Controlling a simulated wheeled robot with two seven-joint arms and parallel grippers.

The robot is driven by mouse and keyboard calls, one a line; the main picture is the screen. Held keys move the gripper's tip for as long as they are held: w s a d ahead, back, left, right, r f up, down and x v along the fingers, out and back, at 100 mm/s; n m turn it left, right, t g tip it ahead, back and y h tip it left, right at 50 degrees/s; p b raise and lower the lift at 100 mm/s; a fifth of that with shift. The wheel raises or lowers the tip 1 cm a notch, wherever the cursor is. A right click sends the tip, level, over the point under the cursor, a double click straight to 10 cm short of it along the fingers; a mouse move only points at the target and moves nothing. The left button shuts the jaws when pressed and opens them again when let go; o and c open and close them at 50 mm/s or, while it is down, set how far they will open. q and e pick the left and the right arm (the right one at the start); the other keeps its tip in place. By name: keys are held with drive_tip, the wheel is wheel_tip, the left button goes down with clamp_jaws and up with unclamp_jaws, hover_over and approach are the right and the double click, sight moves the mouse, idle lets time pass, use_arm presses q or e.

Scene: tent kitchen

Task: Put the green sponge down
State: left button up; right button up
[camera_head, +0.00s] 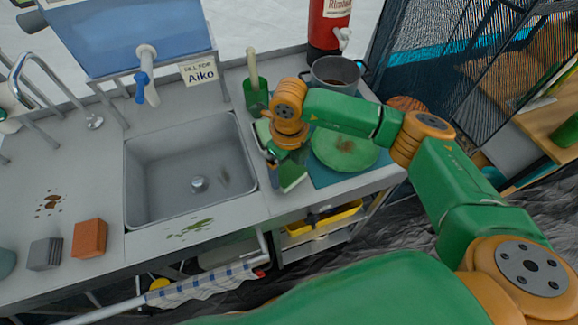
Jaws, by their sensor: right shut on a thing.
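My right gripper (277,156) is shut on the green sponge (293,177), at the counter strip just right of the sink. The sponge looks green with a pale edge and is tilted. The fingers are partly hidden by my wrist, and I cannot tell whether the sponge touches the surface below. My left gripper is not in view.
The empty steel sink (190,172) is left of the gripper. A round green plate (345,150) lies on a mat to the right. A green holder (256,97) and a pot (334,75) stand behind. An orange block (89,239) and grey block (45,254) sit front left.

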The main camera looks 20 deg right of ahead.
sight(289, 172)
drive_tip(key=shift+f, duration=0.1)
drive_tip(key=shift+f, duration=0.15)
drive_tip(key=o, duration=0.8)
drive_tip(key=shift+o, duration=0.2)
drive_tip(key=shift+r, duration=0.65)
wheel_tip(289, 172, up, 11)
drive_tip(key=b, duration=0.1)
drive_tip(key=shift+r, duration=0.15)
